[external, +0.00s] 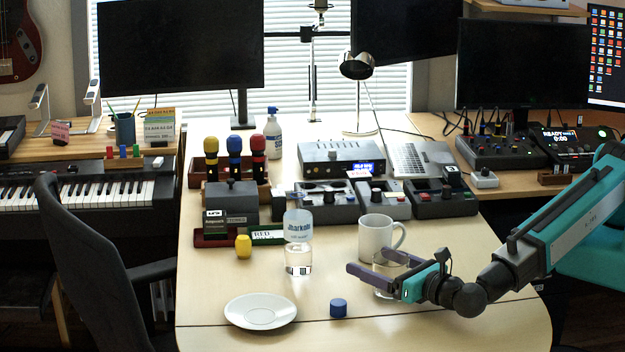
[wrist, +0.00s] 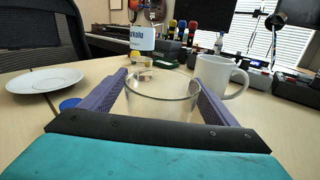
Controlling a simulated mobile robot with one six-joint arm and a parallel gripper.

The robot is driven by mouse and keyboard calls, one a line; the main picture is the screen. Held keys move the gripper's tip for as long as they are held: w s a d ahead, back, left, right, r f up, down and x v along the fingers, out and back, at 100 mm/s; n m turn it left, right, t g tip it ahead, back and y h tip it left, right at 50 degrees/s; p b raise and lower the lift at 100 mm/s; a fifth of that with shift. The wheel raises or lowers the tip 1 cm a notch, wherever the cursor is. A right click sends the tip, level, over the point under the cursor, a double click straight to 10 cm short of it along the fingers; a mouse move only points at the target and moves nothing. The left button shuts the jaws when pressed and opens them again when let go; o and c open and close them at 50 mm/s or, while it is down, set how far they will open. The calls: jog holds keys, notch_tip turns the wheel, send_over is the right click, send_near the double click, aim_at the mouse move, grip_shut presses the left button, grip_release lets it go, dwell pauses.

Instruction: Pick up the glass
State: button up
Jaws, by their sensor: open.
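The glass is a clear, empty tumbler standing upright on the table; in the wrist view the glass (wrist: 163,95) sits between my two fingers. In the external view the glass (external: 385,262) is partly hidden behind my gripper (external: 368,270). My gripper is open, with one purple finger on each side of the glass in the wrist view (wrist: 160,92). I cannot tell whether either finger touches it. The glass's lower part is hidden by my gripper in the wrist view.
A white mug (external: 375,238) stands just behind the glass. A labelled clear bottle (external: 298,242), a white saucer (external: 260,311) and a blue cap (external: 338,307) are to the left. A yellow object (external: 243,246) and audio devices (external: 330,205) are farther back.

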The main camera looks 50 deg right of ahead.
dwell(0.3)
jog(key=c, duration=1.3)
jog(key=shift+r, duration=0.2)
jog(key=shift+c, duration=0.2)
